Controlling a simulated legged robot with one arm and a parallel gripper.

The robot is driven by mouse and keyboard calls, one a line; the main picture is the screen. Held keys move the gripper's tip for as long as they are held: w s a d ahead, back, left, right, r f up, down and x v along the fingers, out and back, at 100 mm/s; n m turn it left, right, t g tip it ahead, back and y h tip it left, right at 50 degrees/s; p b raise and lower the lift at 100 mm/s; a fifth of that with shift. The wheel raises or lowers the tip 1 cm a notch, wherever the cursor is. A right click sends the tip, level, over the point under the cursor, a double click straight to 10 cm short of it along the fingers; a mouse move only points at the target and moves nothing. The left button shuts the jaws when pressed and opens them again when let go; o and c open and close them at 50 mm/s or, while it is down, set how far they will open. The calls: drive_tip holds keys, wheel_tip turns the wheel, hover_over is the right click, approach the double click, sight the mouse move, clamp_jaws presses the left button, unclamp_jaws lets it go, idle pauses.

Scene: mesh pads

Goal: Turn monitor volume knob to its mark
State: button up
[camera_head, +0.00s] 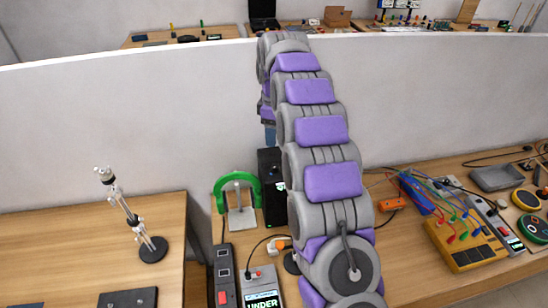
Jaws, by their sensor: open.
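A black upright box (271,168), which looks like the monitor speaker, stands on the wooden bench behind my arm. Its right side is covered by my arm. A small knob-like spot shows near its upper front, but the knob's mark is too small to make out. My arm reaches up and away over the bench, and its far end bends down above the box. My gripper (270,136) is only partly seen there, just above the box's top and partly hidden by my arm. It is open, with nothing seen in it. I cannot tell whether it touches the box.
A green arched clamp-like item (239,183) stands close left of the box. A black device with a red button (223,275) and a grey "UNDER" box (262,285) lie in front. A yellow wired box (466,243) sits right. A white partition (120,130) rises behind.

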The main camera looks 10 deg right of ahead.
drive_tip(key=w+d+n+p, duration=0.1)
drive_tip(key=w+d+p, duration=0.1)
drive_tip(key=w, duration=0.2)
approach(276, 166)
drive_tip(key=shift+n, duration=0.3)
drive_tip(key=f, duration=0.4)
drive_tip(key=f+p, duration=0.1)
drive_tip(key=f, duration=0.2)
drive_tip(key=shift+d+f, duration=0.2)
drive_tip(key=shift+f, duration=0.2)
drive_tip(key=shift+a+f, duration=0.55)
drive_tip(key=shift+f, duration=0.05)
drive_tip(key=shift+d, duration=0.25)
drive_tip(key=shift+c, duration=0.2)
drive_tip(key=shift+d, duration=0.3)
drive_tip(key=shift+c, duration=1.4)
drive_tip(key=shift+a+r, duration=0.1)
drive_tip(key=shift+a, duration=0.05)
drive_tip(key=c, duration=0.7)
